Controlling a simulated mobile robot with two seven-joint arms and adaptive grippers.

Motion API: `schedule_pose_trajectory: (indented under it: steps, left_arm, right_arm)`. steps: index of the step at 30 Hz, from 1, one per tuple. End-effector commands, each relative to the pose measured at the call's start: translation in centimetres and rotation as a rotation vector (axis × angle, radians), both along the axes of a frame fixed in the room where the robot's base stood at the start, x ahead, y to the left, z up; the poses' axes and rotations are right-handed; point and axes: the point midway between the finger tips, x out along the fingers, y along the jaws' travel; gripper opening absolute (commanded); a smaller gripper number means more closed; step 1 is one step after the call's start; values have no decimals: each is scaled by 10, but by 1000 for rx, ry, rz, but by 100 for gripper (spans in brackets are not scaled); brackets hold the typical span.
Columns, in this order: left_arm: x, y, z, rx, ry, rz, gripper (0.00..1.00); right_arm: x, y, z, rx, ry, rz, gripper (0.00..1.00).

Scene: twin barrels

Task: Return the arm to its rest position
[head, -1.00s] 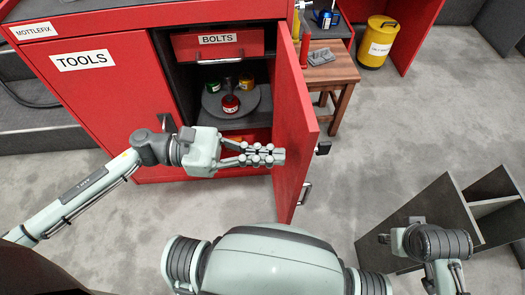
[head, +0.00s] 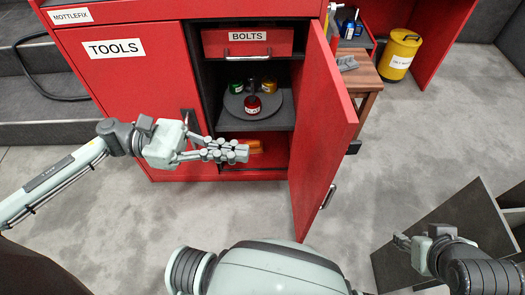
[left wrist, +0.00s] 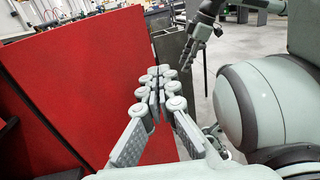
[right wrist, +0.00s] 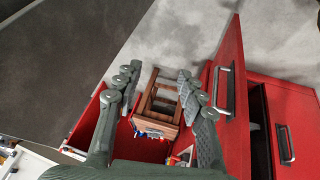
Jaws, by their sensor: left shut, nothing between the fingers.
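My left gripper (head: 240,153) is shut and empty, in front of the open right side of the red cabinet (head: 150,85). In the left wrist view its fingers (left wrist: 157,75) meet, with the red open door (left wrist: 75,80) beside them. My right gripper (head: 400,241) is low at the right in the head view, by a dark grey box-like unit (head: 448,222). In the right wrist view its fingers (right wrist: 156,75) stand apart with nothing held between them.
The cabinet door (head: 325,125) stands open towards me. Inside, small pots, one a red pot (head: 252,104), stand on a round grey tray (head: 275,112) below the BOLTS drawer (head: 235,42). A wooden stool (head: 366,85) and yellow bin (head: 400,54) stand behind the door.

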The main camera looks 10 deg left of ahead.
Motion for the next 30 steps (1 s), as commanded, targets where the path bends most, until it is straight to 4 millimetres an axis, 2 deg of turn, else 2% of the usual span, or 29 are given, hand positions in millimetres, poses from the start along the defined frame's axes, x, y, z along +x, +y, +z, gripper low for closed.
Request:
schedule_pose_trajectory:
  steps: [3, 6, 14, 16, 17, 20, 23, 24, 27, 29, 30]
  left_arm:
    - [-4, 14, -1, 2, 2, 1, 0]
    - [-6, 19, -1, 0, 2, 0, 0]
    - [-6, 21, 0, -2, 4, 5, 0]
    - [1, 20, 3, -18, 30, 40, 0]
    - [7, 19, 5, -33, 55, 70, 0]
    - [42, 21, 14, -133, 206, 244, 0]
    - [92, 39, 19, -317, 466, 500, 0]
    - [110, 52, 16, -411, 589, 610, 0]
    - [143, 91, -6, -677, 907, 864, 0]
    - [152, 116, -28, -851, 1098, 1006, 0]
    - [152, 131, -46, -975, 1225, 1097, 0]
  right_arm:
    - [6, 5, 2, 9, -27, 9, 40]
    - [9, 7, 3, 13, -40, 14, 40]
    - [10, 7, 3, 14, -43, 15, 40]
    - [10, 7, 2, 14, -40, 15, 40]
    - [10, 6, 1, 14, -37, 13, 40]
    - [9, 4, -6, 11, -16, 9, 40]
    - [9, 1, -18, 9, 14, 2, 40]
    - [8, -1, -24, 8, 28, 0, 40]
    - [6, -4, -38, 5, 64, -8, 40]
    - [5, -7, -47, 4, 83, -13, 40]
    - [3, -8, -53, 3, 97, -17, 40]
